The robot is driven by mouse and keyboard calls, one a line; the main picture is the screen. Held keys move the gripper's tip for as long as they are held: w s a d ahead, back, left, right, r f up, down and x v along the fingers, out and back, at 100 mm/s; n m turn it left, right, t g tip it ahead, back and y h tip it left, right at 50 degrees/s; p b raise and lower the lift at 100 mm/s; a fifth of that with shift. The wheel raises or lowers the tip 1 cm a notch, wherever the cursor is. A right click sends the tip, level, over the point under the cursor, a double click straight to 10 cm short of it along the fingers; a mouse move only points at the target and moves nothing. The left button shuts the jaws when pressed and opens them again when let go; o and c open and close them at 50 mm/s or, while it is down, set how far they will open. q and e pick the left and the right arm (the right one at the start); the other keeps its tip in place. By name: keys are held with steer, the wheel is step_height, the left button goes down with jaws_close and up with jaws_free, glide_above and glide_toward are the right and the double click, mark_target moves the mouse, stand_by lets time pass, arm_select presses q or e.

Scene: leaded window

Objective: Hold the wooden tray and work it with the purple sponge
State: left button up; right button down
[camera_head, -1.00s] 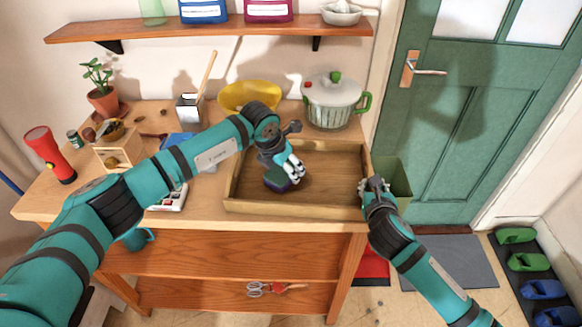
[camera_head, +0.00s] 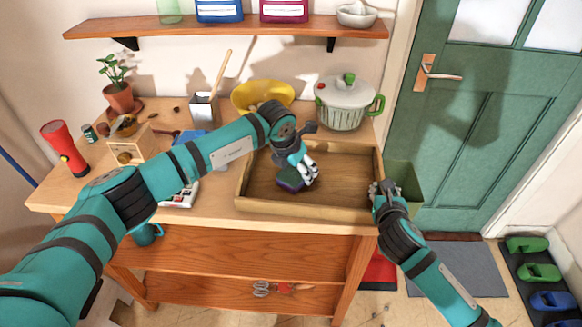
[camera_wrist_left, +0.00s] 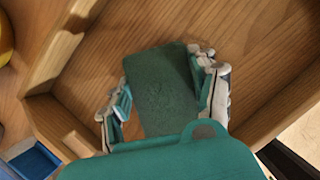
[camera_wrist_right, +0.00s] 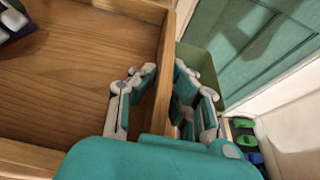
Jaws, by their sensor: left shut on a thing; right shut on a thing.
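The wooden tray (camera_head: 308,211) lies on the workbench, with its open side up. My left gripper (camera_head: 298,178) is over the tray floor, shut on the sponge (camera_head: 288,185), which is purple below and green on top. In the left wrist view the green face of the sponge (camera_wrist_left: 163,90) shows between the two fingers; its underside is hidden. The sponge is at or just above the tray floor; contact is hard to tell. My right gripper (camera_head: 380,190) is shut on the tray's right wall near the front corner. In the right wrist view the wall (camera_wrist_right: 165,85) runs between the fingers.
A yellow bowl (camera_head: 262,94) and a lidded pot (camera_head: 343,105) stand behind the tray. A wooden box (camera_head: 130,148), red torch (camera_head: 64,148) and potted plant (camera_head: 119,95) are at the left. A green bin (camera_head: 403,182) is right of the bench, by the green door (camera_head: 450,140).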

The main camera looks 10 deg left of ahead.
mark_target(328, 177)
arm_select(q)
steer(key=shift+s+d+f, duration=0.1)
steer(key=shift+d, duration=3.5)
steer(key=shift+a, duration=0.1)
steer(key=shift+a+f, duration=0.15)
steer(key=shift+a, duration=5.2)
steer(key=shift+d, duration=2.55)
arm_select(e)
steer(key=shift+a, duration=0.1)
arm_select(q)
steer(key=shift+d, duration=2.85)
steer(key=shift+r, duration=0.2)
